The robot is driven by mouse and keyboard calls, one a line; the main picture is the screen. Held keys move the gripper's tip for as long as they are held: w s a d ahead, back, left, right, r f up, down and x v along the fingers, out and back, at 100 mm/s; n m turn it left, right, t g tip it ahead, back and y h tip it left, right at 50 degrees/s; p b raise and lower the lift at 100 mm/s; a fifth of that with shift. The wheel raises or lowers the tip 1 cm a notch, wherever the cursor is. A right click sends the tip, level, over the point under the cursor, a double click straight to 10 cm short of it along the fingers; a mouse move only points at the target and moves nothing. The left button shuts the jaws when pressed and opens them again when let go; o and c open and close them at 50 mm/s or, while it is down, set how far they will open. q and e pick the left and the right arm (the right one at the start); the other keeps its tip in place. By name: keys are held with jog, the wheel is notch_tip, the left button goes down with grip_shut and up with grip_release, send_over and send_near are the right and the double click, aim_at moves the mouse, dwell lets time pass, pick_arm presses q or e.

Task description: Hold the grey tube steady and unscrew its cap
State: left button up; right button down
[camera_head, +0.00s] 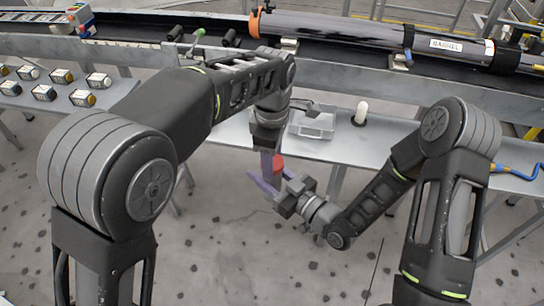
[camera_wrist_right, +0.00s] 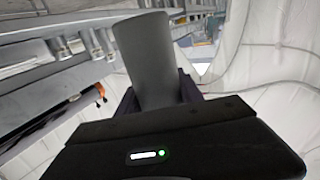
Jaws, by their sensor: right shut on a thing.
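My right gripper (camera_head: 271,181) reaches in from the right over the floor, in front of the bench, with its purple fingers spread around something. In the right wrist view, its fingers close on the sides of the grey tube (camera_wrist_right: 150,60), which leans slightly left. My left gripper (camera_head: 267,163) comes down from above, close to the right one; its purple fingers overlap the spot, so I cannot tell how far they are apart. A small red piece (camera_head: 279,163) shows between the two grippers; I cannot tell whether it is the cap. The tube is mostly hidden in the head view.
The grey bench (camera_head: 345,151) carries a clear box (camera_head: 312,126) and a white rounded object (camera_head: 361,112). A large barrel tube (camera_head: 340,30) lies on the rail behind. A blue hooked tool (camera_head: 515,170) lies at the right.

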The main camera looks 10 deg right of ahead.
pick_arm(q)
jog(key=shift+n, duration=0.5)
jog(key=shift+r, duration=0.25)
dwell(0.4)
jog(key=shift+r, duration=0.85)
jog(key=shift+r, duration=0.1)
jog(key=shift+r, duration=1.95)
jog(key=shift+f, duration=0.1)
